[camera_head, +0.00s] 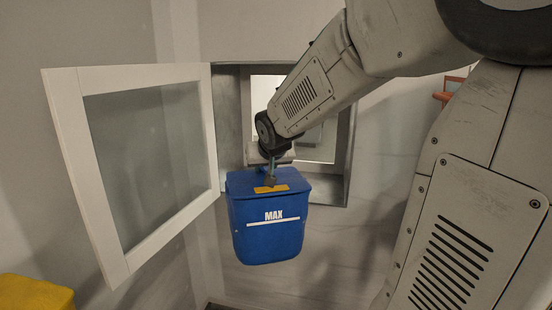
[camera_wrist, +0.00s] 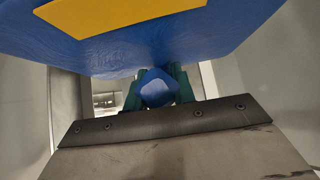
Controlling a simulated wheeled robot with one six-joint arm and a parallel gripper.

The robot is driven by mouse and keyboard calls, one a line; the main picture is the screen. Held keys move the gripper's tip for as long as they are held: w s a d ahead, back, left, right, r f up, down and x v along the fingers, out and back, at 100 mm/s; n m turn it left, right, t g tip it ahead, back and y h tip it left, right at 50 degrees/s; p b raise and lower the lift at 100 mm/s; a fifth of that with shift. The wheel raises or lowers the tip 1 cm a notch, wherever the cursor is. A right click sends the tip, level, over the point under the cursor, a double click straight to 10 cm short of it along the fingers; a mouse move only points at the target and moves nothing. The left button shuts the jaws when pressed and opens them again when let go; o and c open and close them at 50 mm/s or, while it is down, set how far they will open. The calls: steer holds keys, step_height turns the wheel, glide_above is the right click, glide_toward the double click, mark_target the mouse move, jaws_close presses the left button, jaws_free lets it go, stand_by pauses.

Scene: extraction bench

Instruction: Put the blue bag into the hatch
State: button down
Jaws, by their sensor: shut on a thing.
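The blue bag (camera_head: 266,234) hangs upright in front of the hatch in the head view, with white "MAX" lettering and a yellow label on its top. My gripper (camera_head: 270,180) is shut on the top of the bag. In the wrist view the gripper's green fingers (camera_wrist: 159,88) close around a blue knob on the bag (camera_wrist: 190,50), whose body fills the top of the picture. The hatch (camera_head: 228,110) is a grey-framed opening in the wall. Its white-framed glass door (camera_head: 100,190) stands swung open to the left. The bag and my arm hide part of the opening.
A yellow object (camera_head: 35,293) is at the lower left, cut off by the picture edge. A small orange-red thing (camera_head: 442,96) shows behind my arm at the right. The open door bounds the space left of the bag.

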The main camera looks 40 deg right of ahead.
steer(key=shift+m+h, duration=0.3)
steer(key=shift+m, duration=0.1)
steer(key=s+d+r, duration=0.2)
steer(key=r, duration=0.1)
steer(key=shift+s, duration=0.15)
steer(key=w+d+f, duration=0.1)
steer(key=w+d, duration=1.1)
steer(key=d, duration=0.4)
steer(key=w+d+f, duration=0.1)
steer(key=w+d, duration=1.2)
steer(key=d, duration=0.4)
steer(key=shift+d, duration=0.3)
stand_by(1.7)
steer(key=shift+f, duration=0.7)
stand_by(0.6)
steer(key=c, duration=1.1)
jaws_free()
steer(key=shift+f, duration=0.15)
